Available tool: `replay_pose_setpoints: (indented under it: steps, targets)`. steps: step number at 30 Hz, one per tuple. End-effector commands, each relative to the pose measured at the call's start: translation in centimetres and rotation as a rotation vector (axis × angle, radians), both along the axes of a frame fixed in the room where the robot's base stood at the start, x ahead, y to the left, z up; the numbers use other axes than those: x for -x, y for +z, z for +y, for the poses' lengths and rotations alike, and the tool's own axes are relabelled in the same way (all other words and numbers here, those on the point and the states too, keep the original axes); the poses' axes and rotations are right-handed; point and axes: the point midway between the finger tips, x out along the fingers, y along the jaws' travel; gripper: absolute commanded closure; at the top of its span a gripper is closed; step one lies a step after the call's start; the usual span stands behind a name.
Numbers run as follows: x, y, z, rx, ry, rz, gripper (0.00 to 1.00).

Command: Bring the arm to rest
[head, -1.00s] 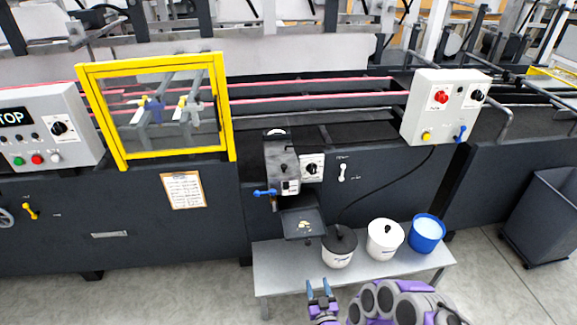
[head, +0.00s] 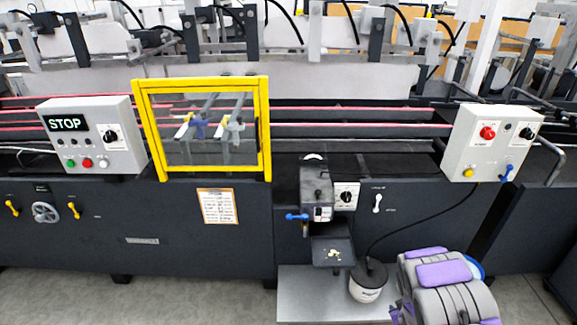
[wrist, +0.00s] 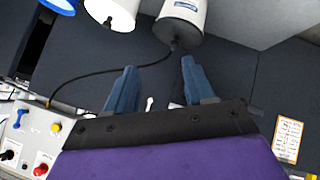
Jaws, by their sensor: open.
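My gripper (wrist: 160,85) shows in the wrist view as two blue fingers spread apart, with nothing between them. The machine's dark front panel lies beyond the fingers, and a white pot (wrist: 182,22) with a black cable-like line by it is at the top. In the head view my purple and grey arm (head: 445,285) is folded at the lower right, in front of the small bench. The gripper's fingers are not visible in the head view.
The grey bench (head: 310,295) holds a white pot with a black lid (head: 369,284); my arm mostly hides a blue bucket. The folder gluer has a yellow-framed guard (head: 265,130), a STOP display box (head: 120,150) and a right control box (head: 495,155). Floor at left is clear.

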Motion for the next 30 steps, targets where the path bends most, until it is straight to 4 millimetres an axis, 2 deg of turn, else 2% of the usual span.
replay_pose_setpoints:
  steps: [1,6,10,14,19,23,30]
  targets:
    - [-0.3,1.8,-0.9,0.025,-0.019,0.021,0.47]
    - [0.2,6.9,-2.9,0.072,-0.110,0.113,0.47]
    - [1.1,11.0,-3.4,0.089,-0.184,0.174,0.47]
    - [2.5,15.1,-3.1,0.088,-0.259,0.232,0.47]
    - [4.7,20.1,-1.4,0.062,-0.347,0.298,0.47]
    - [6.8,23.7,0.7,0.025,-0.403,0.345,0.47]
    - [12.0,29.3,6.2,-0.071,-0.475,0.447,0.47]
